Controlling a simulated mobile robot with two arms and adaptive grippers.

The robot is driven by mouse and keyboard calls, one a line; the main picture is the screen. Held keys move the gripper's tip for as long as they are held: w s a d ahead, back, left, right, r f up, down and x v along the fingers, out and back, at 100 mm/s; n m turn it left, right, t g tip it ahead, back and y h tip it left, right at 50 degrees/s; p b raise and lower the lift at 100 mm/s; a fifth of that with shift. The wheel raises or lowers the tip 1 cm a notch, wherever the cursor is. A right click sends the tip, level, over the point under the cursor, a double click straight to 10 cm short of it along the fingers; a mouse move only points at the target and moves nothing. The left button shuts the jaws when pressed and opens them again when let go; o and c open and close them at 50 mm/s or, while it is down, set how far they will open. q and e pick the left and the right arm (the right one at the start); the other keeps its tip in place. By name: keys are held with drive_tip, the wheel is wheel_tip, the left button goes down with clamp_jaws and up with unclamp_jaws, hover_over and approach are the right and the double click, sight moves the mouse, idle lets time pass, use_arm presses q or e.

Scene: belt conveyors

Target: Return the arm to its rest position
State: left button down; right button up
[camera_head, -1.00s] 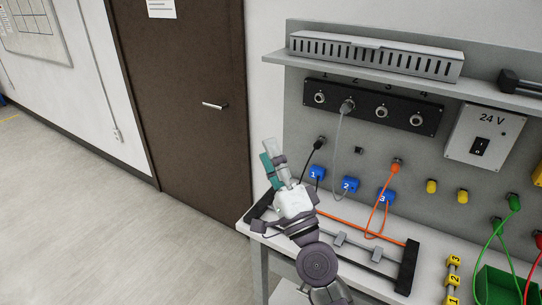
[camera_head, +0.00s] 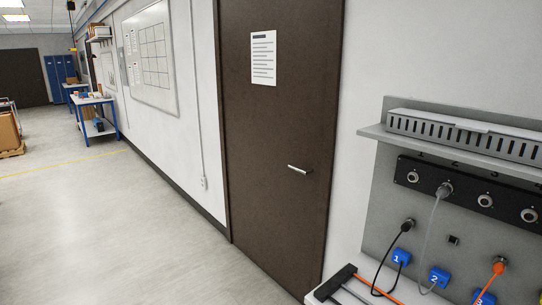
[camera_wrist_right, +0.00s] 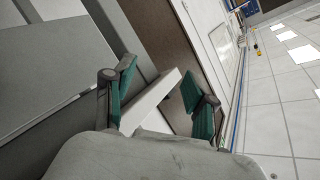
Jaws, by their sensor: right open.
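My right gripper (camera_wrist_right: 158,80) shows in the right wrist view, its two teal-padded fingers spread apart. A pale flat strip shows between and behind the fingers; I cannot tell what it is or how far off it lies. No arm or gripper of mine shows in the head view. My left gripper is in neither view.
The grey panel (camera_head: 381,211) stands at the right, with a row of round sockets (camera_head: 485,200), a grey cable (camera_head: 431,237) and blue numbered tags (camera_head: 401,257). A brown door (camera_head: 285,150) is in the middle. Open floor (camera_head: 100,220) lies at the left.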

drive_tip(key=s+d+f+n+g+h, duration=0.1)
drive_tip(key=s+d+f+n+g, duration=0.2)
drive_tip(key=s+f, duration=0.85)
drive_tip(key=s+f+n+g+h, duration=0.15)
drive_tip(key=s+f+g, duration=0.25)
drive_tip(key=s+f, duration=0.75)
drive_tip(key=s+d+f+n+g, duration=0.2)
drive_tip(key=s+f, duration=0.5)
drive_tip(key=s, duration=0.4)
drive_tip(key=s+d+f+n+g+b, duration=0.1)
drive_tip(key=s+d+f+n+g, duration=0.2)
drive_tip(key=s+f, duration=0.4)
drive_tip(key=s+d+g+h, duration=0.1)
drive_tip(key=s, duration=0.4)
drive_tip(key=shift+d+f, duration=0.15)
drive_tip(key=shift+f, duration=0.25)
